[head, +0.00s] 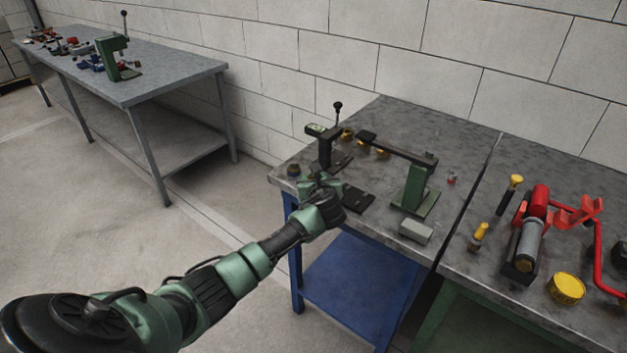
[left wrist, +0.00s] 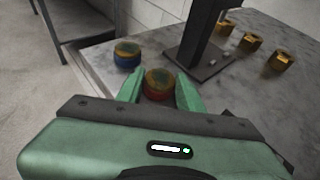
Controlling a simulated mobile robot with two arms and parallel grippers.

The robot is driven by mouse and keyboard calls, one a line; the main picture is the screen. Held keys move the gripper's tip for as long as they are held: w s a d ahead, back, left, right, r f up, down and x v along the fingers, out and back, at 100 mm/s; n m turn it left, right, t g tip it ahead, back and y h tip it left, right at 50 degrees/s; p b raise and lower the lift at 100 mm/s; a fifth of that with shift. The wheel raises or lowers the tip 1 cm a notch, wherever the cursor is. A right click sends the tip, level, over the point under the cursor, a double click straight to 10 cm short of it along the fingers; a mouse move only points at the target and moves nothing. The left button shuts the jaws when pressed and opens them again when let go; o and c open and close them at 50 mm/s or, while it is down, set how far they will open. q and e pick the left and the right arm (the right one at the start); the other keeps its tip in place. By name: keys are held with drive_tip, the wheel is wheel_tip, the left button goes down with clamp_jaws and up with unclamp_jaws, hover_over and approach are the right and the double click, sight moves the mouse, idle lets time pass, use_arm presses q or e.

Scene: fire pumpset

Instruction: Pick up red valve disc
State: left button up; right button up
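The red valve disc (left wrist: 158,92), with a brass-coloured top, stands on the grey workbench in the left wrist view. My left gripper (left wrist: 160,96) has one green finger on each side of it, spread open. Whether the fingertips touch the disc I cannot tell. In the head view my left gripper (head: 318,180) is low over the bench's left part and hides the red disc. A similar blue disc (left wrist: 127,62) stands just beyond and left in the wrist view; it also shows in the head view (head: 293,170). My right gripper is not in view.
A black press stand (left wrist: 197,50) rises close beyond the gripper. Several brass fittings (left wrist: 251,42) stand to its right. A green press (head: 414,185) and grey block (head: 416,231) are farther right on the workbench (head: 465,150). Red tools (head: 540,205) lie on the adjoining bench.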

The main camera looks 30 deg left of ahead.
use_arm(q)
clamp_jaws()
